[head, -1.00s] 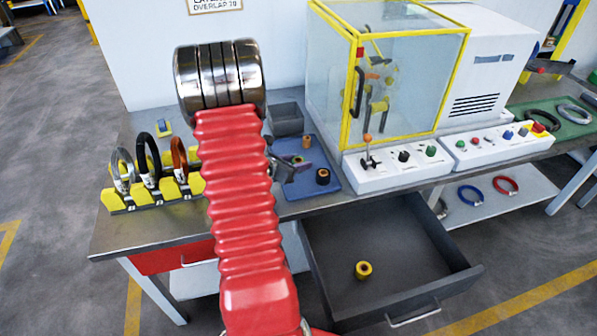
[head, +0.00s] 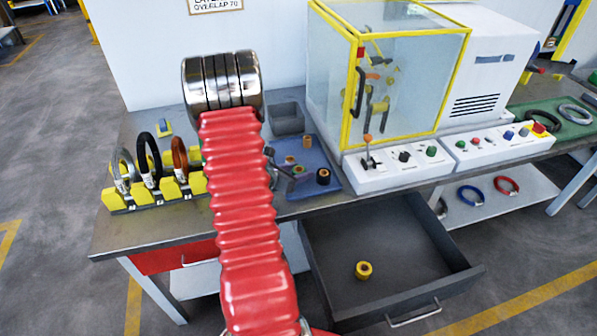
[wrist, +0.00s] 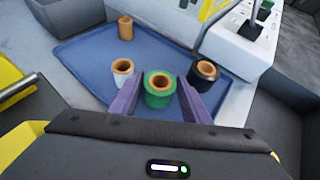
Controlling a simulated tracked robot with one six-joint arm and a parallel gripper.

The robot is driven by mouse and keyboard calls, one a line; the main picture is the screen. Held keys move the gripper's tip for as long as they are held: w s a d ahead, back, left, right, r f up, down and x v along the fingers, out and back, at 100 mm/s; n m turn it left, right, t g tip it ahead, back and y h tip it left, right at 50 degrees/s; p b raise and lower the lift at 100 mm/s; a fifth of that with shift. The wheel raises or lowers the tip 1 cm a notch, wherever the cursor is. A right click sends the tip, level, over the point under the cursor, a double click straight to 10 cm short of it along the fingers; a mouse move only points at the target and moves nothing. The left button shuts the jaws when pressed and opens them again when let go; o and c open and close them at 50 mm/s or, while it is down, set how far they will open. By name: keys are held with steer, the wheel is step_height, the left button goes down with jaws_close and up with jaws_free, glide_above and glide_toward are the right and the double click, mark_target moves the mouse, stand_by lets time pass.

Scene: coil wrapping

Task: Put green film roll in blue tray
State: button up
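The green film roll (wrist: 158,92), with an orange-brown core, stands upright between the two purple fingers of my gripper (wrist: 160,88) in the wrist view. The fingers look closed on its sides. It is over the blue tray (wrist: 85,52), near the tray's front edge. I cannot tell whether its base touches the tray.
A white roll (wrist: 122,72) stands left of the green one, a black roll (wrist: 205,73) right, and an orange-brown roll (wrist: 125,28) at the back. A grey bin (head: 286,118) is behind the tray. The open drawer (head: 400,245) holds a yellow roll (head: 363,270).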

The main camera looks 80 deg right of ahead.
steer(key=v, duration=1.2)
stand_by(0.9)
steer(key=shift+w+a+r, duration=0.2)
steer(key=shift+r, duration=0.1)
steer(key=w+a+r+m+t+y, duration=0.1)
steer(key=w+a+r+m+t, duration=0.1)
steer(key=w+a+r+m, duration=0.5)
steer(key=w+a+r+m+t+y, duration=0.15)
steer(key=a+r, duration=0.35)
steer(key=a, duration=0.7)
steer(key=w+a+r+m+t+y, duration=0.1)
steer(key=a+r+m+t+y, duration=0.1)
steer(key=a, duration=1.3)
steer(key=w+a+r+m+t+y, duration=0.1)
steer(key=a+r+t+y, duration=0.4)
steer(key=a, duration=1)
steer(key=shift+a+r+m+y, duration=0.25)
steer(key=shift+r+m+y, duration=0.5)
steer(key=shift+w, duration=0.1)
